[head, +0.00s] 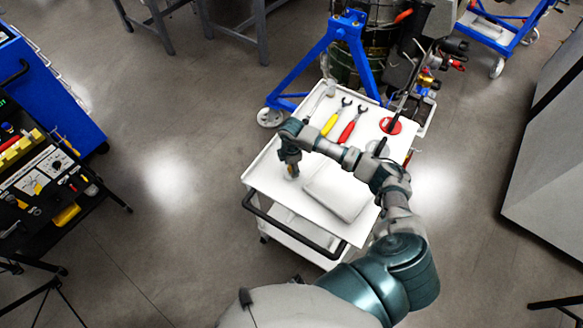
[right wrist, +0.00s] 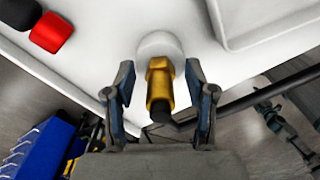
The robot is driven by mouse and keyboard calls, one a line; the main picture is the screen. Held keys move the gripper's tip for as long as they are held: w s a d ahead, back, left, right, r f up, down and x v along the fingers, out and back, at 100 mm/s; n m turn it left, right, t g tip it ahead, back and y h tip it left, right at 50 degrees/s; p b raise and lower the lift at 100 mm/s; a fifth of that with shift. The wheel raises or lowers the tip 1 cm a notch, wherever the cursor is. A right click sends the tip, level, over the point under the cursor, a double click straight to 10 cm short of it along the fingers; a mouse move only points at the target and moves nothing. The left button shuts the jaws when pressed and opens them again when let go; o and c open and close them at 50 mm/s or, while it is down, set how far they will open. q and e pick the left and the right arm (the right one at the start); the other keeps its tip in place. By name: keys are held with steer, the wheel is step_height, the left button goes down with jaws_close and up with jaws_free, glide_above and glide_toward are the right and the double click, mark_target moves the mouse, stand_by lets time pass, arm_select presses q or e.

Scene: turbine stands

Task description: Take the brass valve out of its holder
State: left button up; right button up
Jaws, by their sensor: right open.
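The brass valve (right wrist: 160,85) shows in the right wrist view as a gold-coloured fitting with a dark end. Its far end meets a round pale holder (right wrist: 160,45) on the white cart top. My right gripper (right wrist: 160,100) is open, with one finger on each side of the valve and a gap on both sides. In the head view my right gripper (head: 291,168) is over the left part of the cart, pointing down, and mostly hides the valve. My left gripper is not in view.
The white cart (head: 262,178) carries yellow (head: 332,121) and red (head: 349,127) wrenches, a red disc (head: 390,125) and a white tray (head: 338,190). A black handle (head: 290,231) runs along its near edge. A blue stand (head: 318,62) is behind. A tool cart (head: 45,170) is left, across open floor.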

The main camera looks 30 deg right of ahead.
jaws_close()
steer(key=shift+r+p, duration=0.55)
steer(key=shift+r, duration=0.05)
stand_by(0.3)
steer(key=shift+r+p, duration=1.7)
steer(key=shift+r, duration=0.3)
